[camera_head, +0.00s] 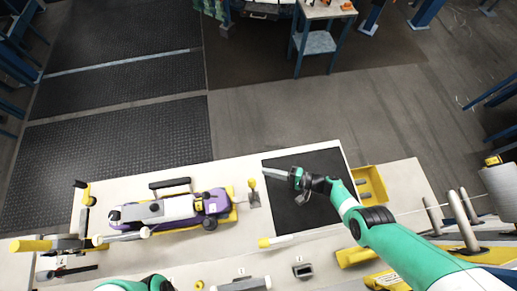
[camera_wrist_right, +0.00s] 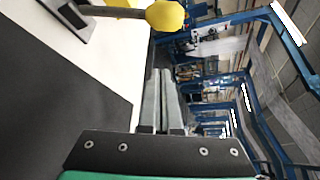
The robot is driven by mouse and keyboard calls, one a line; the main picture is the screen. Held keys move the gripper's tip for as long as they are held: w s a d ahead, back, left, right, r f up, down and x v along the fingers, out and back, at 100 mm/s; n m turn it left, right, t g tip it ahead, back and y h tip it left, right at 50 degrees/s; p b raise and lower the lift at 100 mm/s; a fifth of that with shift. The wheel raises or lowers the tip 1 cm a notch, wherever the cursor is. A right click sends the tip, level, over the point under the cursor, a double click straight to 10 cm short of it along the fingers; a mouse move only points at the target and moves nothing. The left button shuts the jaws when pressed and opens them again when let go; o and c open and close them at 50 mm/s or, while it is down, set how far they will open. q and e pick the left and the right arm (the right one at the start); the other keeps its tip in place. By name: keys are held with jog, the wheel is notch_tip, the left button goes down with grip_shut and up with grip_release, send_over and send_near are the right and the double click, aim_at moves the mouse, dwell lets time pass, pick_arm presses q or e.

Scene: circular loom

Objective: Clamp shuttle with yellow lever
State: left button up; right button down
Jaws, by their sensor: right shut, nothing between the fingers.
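The purple and grey shuttle (camera_head: 175,210) lies on a yellow holder on the white table, left of centre in the head view. The yellow lever (camera_head: 252,184) stands upright on a small metal bracket at the shuttle's right end. Its yellow knob (camera_wrist_right: 165,15) shows at the top of the right wrist view, beyond the fingertips and apart from them. My right gripper (camera_head: 268,172) is shut and empty, just right of the lever. Its closed fingers (camera_wrist_right: 160,85) also show in the wrist view. My left gripper is not visible; only part of that arm shows at the bottom edge.
A black mat (camera_head: 318,212) lies under my right gripper. A yellow bin (camera_head: 372,184) stands right of it. Another yellow-ended handle (camera_head: 270,242) lies near the front. More yellow-handled fixtures (camera_head: 55,243) stand at the left. The floor beyond the table is open.

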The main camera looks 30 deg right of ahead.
aim_at(253, 189)
jog(key=b+x, duration=0.1)
jog(key=x, duration=0.3)
jog(key=shift+f+b, duration=0.35)
jog(key=shift+b, duration=0.05)
jog(key=s+r+p, duration=0.1)
jog(key=a+r+p, duration=0.1)
jog(key=p, duration=0.1)
jog(key=shift+s+a+r, duration=0.1)
jog(key=shift+s+a, duration=0.15)
jog(key=shift+s, duration=0.15)
jog(key=shift+s+a+p, duration=0.35)
jog(key=shift+s+p, duration=0.05)
jog(key=shift+s, duration=0.1)
jog(key=shift+s, duration=0.1)
jog(key=shift+r+n, duration=0.1)
jog(key=shift+n, duration=0.2)
jog(key=shift+s+a, duration=0.1)
